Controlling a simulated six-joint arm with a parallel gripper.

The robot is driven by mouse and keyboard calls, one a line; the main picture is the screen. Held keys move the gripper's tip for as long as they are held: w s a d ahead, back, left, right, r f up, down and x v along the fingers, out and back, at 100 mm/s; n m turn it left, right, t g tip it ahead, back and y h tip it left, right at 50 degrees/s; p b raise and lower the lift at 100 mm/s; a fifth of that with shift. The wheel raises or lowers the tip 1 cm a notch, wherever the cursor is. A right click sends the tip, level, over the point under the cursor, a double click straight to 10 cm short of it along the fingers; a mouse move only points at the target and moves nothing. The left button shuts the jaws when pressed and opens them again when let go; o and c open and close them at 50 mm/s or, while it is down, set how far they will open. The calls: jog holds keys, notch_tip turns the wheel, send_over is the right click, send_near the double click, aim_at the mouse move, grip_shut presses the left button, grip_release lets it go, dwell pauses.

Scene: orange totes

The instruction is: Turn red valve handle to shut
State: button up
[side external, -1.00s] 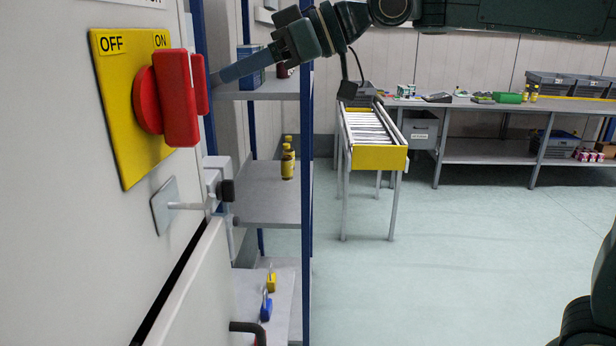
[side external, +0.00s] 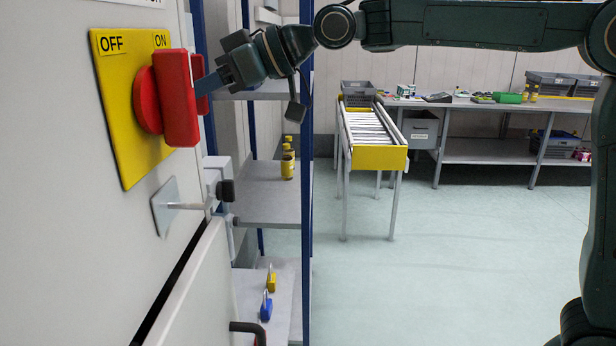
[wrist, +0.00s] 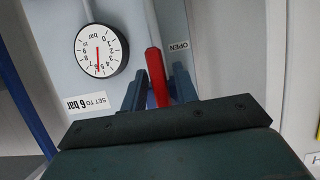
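A red valve handle (wrist: 157,78) shows in the wrist view as an upright red bar below a grey pipe. The two blue fingers of my gripper (wrist: 159,69) stand on either side of it, with gaps visible on both sides, so the gripper looks open around it. An OPEN label (wrist: 180,46) is to the right of the handle. In the side view, my gripper (side external: 207,82) reaches behind a large red switch (side external: 177,98), which hides its fingertips. I cannot tell there whether any of the red behind the switch is the valve handle.
A pressure gauge (wrist: 101,50) is left of the handle, above a "SET TO 6 bar" label (wrist: 87,102). The red switch sits on a yellow OFF/ON plate (side external: 122,80). A shelf rack (side external: 275,192) stands beyond the panel. The floor to the right is clear.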

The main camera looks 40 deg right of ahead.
grip_shut()
jog(key=shift+w+d+n+t+h, duration=0.15)
jog(key=shift+w+n+t+h, duration=0.1)
jog(key=shift+n, duration=0.25)
jog(key=shift+w+d+n+t+h, duration=0.15)
jog(key=shift+n+t+h, duration=0.1)
jog(key=shift+n, duration=0.25)
jog(key=shift+o, duration=1.2)
grip_release()
jog(key=shift+s+d+r, duration=0.1)
jog(key=shift+s+r, duration=0.05)
jog(key=v, duration=1.3)
jog(key=shift+s, duration=0.25)
